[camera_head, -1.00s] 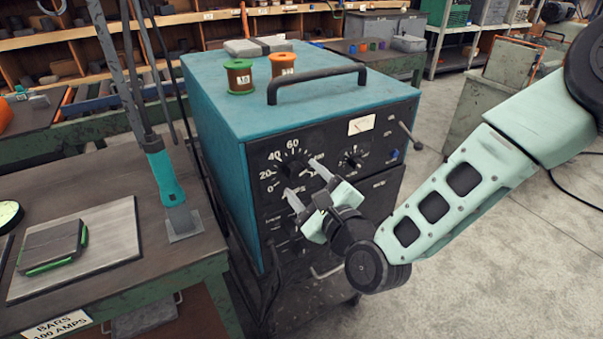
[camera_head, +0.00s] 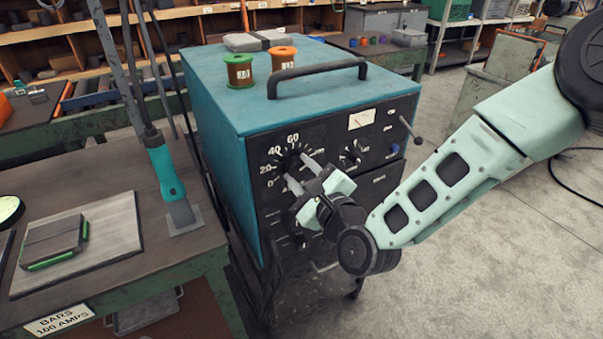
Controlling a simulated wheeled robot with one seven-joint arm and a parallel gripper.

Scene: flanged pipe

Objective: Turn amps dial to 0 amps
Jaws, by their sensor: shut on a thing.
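The amps dial (camera_head: 291,164) is a dark round knob on the black front panel of the teal welding machine (camera_head: 216,112). White marks 0, 20, 40 and 60 curve around its left and upper side. The higher marks on the right are partly covered by my gripper. My gripper (camera_head: 302,172) reaches in from the lower right, with one finger at the dial's right side and the other at its lower side. It is shut on the dial. The dial's pointer cannot be made out.
A smaller dial (camera_head: 350,155) and a meter (camera_head: 361,119) are to the right on the panel. A dark handle (camera_head: 317,80) and two spools stand on the machine's top. A workbench (camera_head: 120,270) is close on the left. The floor (camera_head: 480,240) at right is open.

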